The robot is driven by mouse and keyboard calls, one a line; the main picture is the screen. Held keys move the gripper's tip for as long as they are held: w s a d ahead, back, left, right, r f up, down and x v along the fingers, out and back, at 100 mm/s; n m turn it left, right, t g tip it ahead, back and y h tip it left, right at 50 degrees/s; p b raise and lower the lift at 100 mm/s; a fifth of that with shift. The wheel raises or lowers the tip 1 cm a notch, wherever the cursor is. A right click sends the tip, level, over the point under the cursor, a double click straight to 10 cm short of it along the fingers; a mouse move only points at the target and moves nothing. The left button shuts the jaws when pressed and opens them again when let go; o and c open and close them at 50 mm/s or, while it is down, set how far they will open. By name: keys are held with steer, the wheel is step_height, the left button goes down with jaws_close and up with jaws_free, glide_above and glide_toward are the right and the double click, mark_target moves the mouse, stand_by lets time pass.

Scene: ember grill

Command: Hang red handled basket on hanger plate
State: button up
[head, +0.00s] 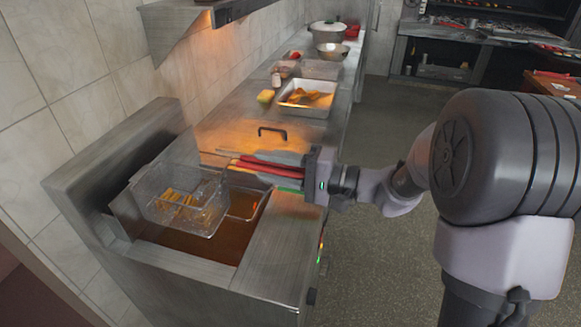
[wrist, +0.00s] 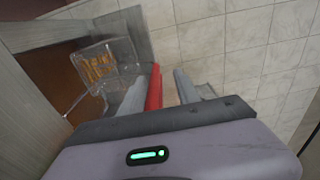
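The wire basket (head: 180,195) holds yellow fries and is over the left part of the fryer, close to its raised back. Its red handle (head: 258,168) runs right into my gripper (head: 282,165). In the wrist view the basket (wrist: 105,65) is up and left, and the red handle (wrist: 153,90) lies between the grey fingers of my gripper (wrist: 160,92), against the left one. The basket appears held above the oil. The grey upright panel at the fryer's back (head: 115,150) seems to be the hanger plate; the basket hides part of it, and contact cannot be told.
Brown oil (head: 190,245) fills the fryer well, with another wire basket (head: 243,205) at its right. A metal tray of food (head: 307,98) and a yellow sponge (head: 265,96) stand on the counter behind. A metal shelf (head: 185,25) juts from the tiled wall above.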

steer(key=p+v, duration=0.2)
steer(key=v, duration=1.5)
steer(key=s+a+f+n+g+h, duration=0.2)
steer(key=s+a+g+h, duration=0.45)
steer(key=s+a, duration=0.5)
steer(key=s+d+m+t+h, duration=0.2)
steer(key=s+d+t+h, duration=0.3)
steer(key=h, duration=0.3)
steer(key=shift+s+d+r, duration=0.35)
steer(key=shift+s+d, duration=0.05)
steer(key=shift+s, duration=0.25)
